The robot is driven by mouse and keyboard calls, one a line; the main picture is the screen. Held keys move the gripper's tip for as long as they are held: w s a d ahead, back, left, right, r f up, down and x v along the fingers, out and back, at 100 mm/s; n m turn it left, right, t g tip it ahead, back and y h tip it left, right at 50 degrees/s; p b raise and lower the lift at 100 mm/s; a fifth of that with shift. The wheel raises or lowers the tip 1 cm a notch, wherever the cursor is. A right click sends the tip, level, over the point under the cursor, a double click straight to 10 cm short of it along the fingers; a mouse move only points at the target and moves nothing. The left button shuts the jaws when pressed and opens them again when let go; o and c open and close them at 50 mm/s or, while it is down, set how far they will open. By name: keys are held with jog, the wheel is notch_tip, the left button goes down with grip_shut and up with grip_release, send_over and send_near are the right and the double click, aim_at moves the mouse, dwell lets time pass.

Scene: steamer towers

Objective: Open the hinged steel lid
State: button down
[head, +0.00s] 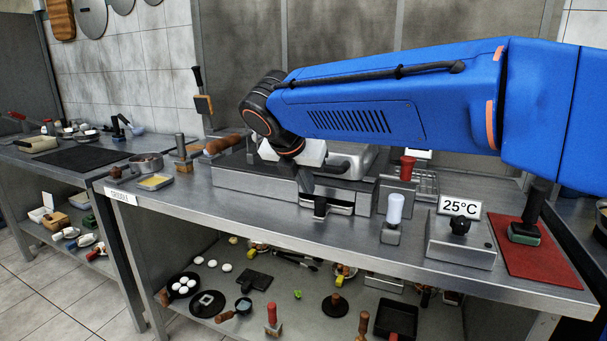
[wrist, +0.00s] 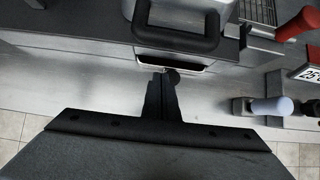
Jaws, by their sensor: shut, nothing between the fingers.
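The steel lid (head: 352,156) sits on the flat griddle unit (head: 255,184) on the counter, and it appears lowered. Its dark bar handle (head: 330,168) faces the front. In the wrist view the black handle (wrist: 178,42) lies at the top, in front of the lid's pale metal. My gripper (wrist: 168,76) is shut and empty, just in front of the unit and below the handle in the picture, apart from the handle. In the head view my gripper (head: 306,186) is small and dark, and my blue arm hides part of the lid.
A drip tray (head: 328,207) juts from the unit's front, close to my gripper. To the right stand a red-handled tool (head: 407,168), a white-handled tool (head: 395,208), a 25°C control box (head: 461,245) and a red mat (head: 540,262). Wooden-handled tools (head: 222,145) lie left.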

jog(key=shift+w+d+f, duration=0.2)
jog(key=shift+w+f, duration=0.15)
jog(key=shift+f, duration=0.25)
jog(key=shift+w+d+r, duration=0.15)
jog(key=shift+w+r, duration=0.4)
jog(key=shift+r, duration=0.3)
jog(key=shift+w+d+r, duration=0.15)
jog(key=shift+w+r, duration=0.4)
jog(key=shift+r, duration=0.3)
jog(key=shift+r, duration=0.1)
